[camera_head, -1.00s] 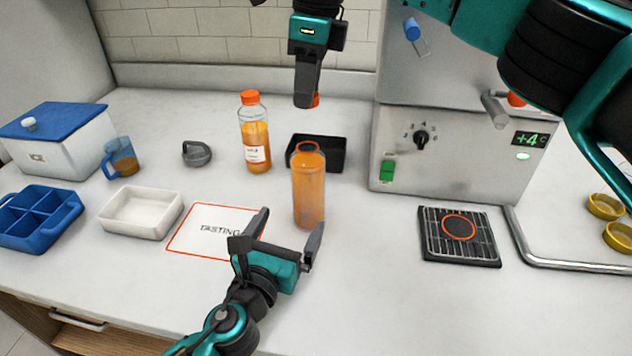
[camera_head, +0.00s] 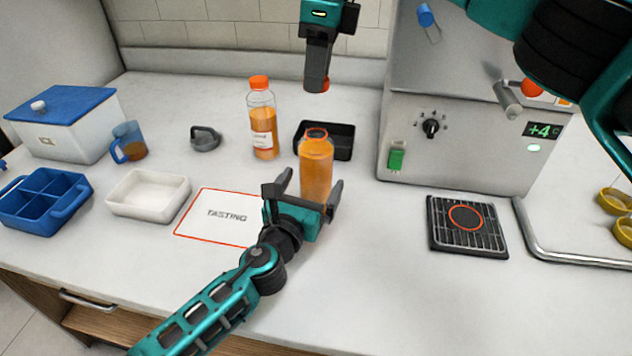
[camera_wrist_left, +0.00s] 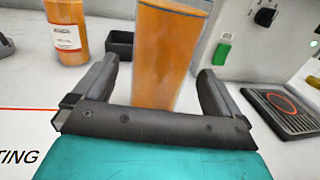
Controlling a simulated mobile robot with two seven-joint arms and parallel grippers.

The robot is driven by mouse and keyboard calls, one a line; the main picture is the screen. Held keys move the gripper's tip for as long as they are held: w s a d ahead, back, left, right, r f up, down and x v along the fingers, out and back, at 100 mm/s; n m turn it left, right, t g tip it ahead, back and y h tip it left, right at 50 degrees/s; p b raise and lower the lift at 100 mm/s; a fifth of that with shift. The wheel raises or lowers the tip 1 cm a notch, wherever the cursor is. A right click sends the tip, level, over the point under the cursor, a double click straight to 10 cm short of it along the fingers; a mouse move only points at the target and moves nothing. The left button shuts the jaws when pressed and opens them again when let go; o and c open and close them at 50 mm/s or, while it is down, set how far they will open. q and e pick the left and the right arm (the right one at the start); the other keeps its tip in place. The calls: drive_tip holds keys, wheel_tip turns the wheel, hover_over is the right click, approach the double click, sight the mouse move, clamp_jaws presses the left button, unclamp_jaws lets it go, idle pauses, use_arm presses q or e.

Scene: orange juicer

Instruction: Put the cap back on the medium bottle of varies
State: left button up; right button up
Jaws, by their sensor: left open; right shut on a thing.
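The uncapped bottle of orange juice (camera_head: 316,165) stands upright on the counter, its mouth open with an orange-red ring. My left gripper (camera_head: 310,188) is open, its two fingers on either side of the bottle's lower body. In the left wrist view the bottle (camera_wrist_left: 168,50) stands between the open fingers, with gaps at both sides. My right gripper (camera_head: 317,85) is above and behind the bottle, shut on an orange cap (camera_head: 326,85), of which only a small edge shows.
A capped juice bottle (camera_head: 262,120) stands behind to the left, and a black tray (camera_head: 340,142) is behind the open bottle. A juicer machine (camera_head: 455,140) is at right. A white tray (camera_head: 148,208) and a tasting mat (camera_head: 195,225) lie left.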

use_arm(q)
drive_tip(key=shift+x, duration=2.4)
drive_tip(key=c, duration=1.5)
use_arm(e)
hover_over(318, 126)
drive_tip(key=shift+f, duration=2.5)
